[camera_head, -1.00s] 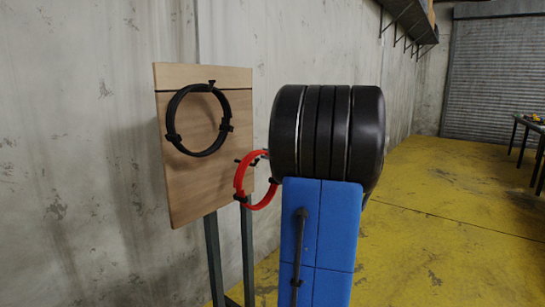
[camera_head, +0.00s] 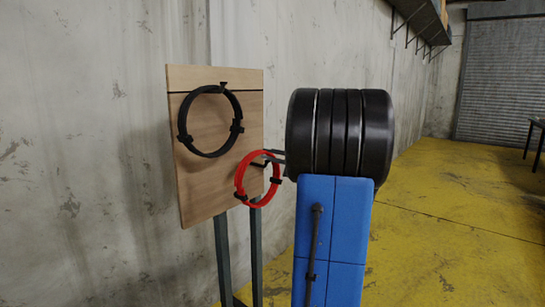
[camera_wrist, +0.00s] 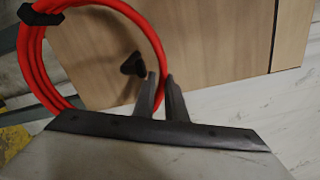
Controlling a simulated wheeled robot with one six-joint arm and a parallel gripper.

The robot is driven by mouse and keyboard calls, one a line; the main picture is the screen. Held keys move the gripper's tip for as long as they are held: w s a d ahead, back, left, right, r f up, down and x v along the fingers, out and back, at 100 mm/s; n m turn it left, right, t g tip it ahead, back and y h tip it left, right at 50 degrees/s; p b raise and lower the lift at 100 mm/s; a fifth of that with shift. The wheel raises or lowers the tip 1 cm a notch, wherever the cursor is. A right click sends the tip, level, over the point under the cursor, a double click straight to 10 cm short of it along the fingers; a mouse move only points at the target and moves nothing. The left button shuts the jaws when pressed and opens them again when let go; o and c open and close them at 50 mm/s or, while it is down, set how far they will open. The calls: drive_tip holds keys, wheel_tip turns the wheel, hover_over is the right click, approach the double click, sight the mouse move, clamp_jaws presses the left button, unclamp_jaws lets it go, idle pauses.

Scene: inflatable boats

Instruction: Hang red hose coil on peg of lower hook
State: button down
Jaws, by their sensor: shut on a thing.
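The red hose coil (camera_head: 240,182) is a ring with black clips, held upright in front of the lower right part of the wooden board (camera_head: 192,185). My gripper (camera_head: 276,156) is shut on its upper right side; the fingers (camera_wrist: 160,77) pinch the coil (camera_wrist: 33,68) in the wrist view. The dark lower hook (camera_wrist: 132,65) shows on the board, inside the ring's outline, just left of the fingers. Whether the ring is around its peg or still in front of it, I cannot tell. My arm hides part of the area right of the coil.
A black hose coil (camera_head: 182,116) hangs on the upper hook (camera_head: 223,85) of the same board. The board stands on dark metal legs (camera_head: 222,255) by the concrete wall. Yellow floor (camera_head: 440,200) is open at the right.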

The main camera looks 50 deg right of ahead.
drive_tip(key=shift+w, duration=0.25)
drive_tip(key=shift+w+f, duration=0.3)
drive_tip(key=shift+f, duration=0.55)
drive_tip(key=shift+w+f, duration=0.25)
drive_tip(key=shift+f, duration=0.55)
drive_tip(key=shift+f, duration=0.2)
drive_tip(key=c, duration=1.7)
unclamp_jaws()
drive_tip(key=s, duration=0.5)
drive_tip(key=s+d, duration=0.1)
drive_tip(key=s, duration=1.1)
drive_tip(key=shift+s+d, duration=0.15)
